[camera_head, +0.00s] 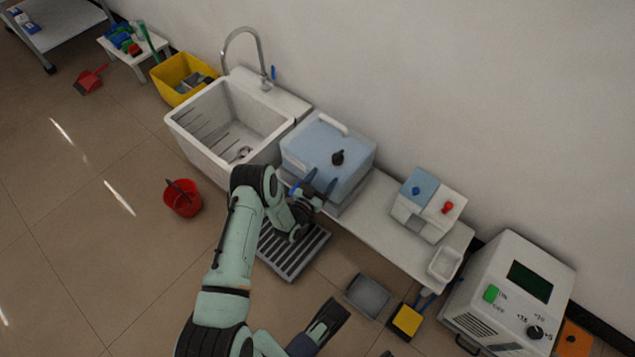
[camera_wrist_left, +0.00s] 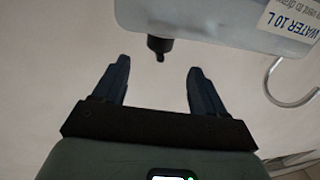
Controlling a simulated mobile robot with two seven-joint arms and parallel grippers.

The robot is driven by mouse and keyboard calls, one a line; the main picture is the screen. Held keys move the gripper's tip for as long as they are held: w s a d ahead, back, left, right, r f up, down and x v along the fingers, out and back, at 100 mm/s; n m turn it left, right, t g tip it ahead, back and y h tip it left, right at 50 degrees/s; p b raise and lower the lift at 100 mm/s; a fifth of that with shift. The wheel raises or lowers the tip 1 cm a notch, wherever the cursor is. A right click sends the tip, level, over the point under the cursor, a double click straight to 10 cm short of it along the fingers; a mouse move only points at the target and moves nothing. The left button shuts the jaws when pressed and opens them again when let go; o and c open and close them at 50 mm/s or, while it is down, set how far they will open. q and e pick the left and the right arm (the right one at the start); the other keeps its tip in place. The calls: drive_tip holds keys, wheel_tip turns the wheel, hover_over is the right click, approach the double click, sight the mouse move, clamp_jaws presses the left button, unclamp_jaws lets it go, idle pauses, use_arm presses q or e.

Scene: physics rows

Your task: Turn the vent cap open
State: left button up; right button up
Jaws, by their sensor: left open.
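The vent cap is a small black knob (camera_head: 338,158) on top of the pale blue water container (camera_head: 312,148), beside its white handle. My left gripper (camera_head: 314,186) is open and empty at the container's near side, below and apart from the knob. The left wrist view shows the container (camera_wrist_left: 190,22) with a black part (camera_wrist_left: 158,46) sticking out beyond the spread fingers (camera_wrist_left: 158,88), not touched by them. I cannot tell for sure whether that part is the vent cap or a spout. A dark shape at the bottom of the head view may be my right gripper; its jaws are unclear.
A white sink (camera_head: 190,137) with a tall faucet stands left of the container. A slatted grey grate (camera_head: 290,262) lies below my left gripper. On the bench to the right are a blue-and-white device (camera_head: 433,205) with a red knob and a small white dish (camera_head: 445,263).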

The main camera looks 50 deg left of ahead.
use_arm(q)
drive_tip(key=v, duration=0.2)
drive_tip(key=shift+s, duration=0.35)
use_arm(e)
drive_tip(key=shift+w+a+r+t, duration=0.1)
drive_tip(key=shift+w+r+t, duration=0.2)
drive_tip(key=shift+w+r, duration=0.45)
use_arm(q)
drive_tip(key=shift+d, duration=0.1)
use_arm(e)
drive_tip(key=shift+f, duration=0.1)
